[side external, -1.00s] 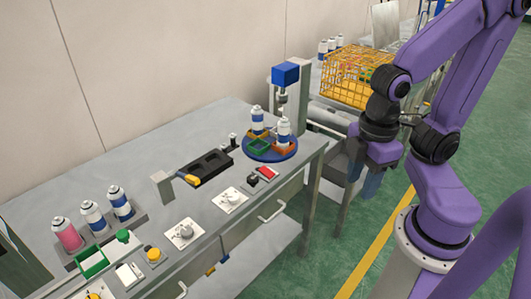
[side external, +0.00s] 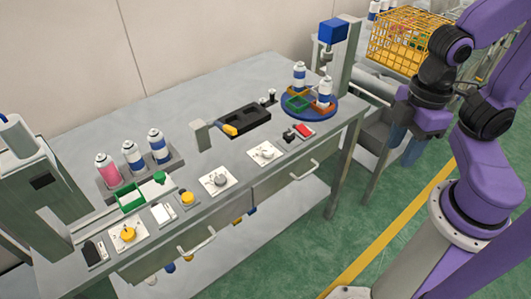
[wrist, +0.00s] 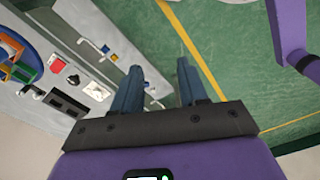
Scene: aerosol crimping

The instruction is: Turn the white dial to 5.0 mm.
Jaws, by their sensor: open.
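Two dials on square white plates sit along the front of the workbench: one with a whitish knob (side external: 267,153) and one with a greyer knob (side external: 220,181). I cannot tell for sure which is the white dial, and their scale marks are too small to read. My gripper (side external: 405,150) hangs beyond the right end of the bench, well apart from both dials.
A yellow dial (side external: 128,233) and yellow button (side external: 187,198) sit at the front left. A red switch (side external: 304,130) and a blue turntable (side external: 308,110) with cans stand at the right. Drawer handles (side external: 303,170) stick out of the bench front. A yellow wire basket (side external: 400,45) is behind.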

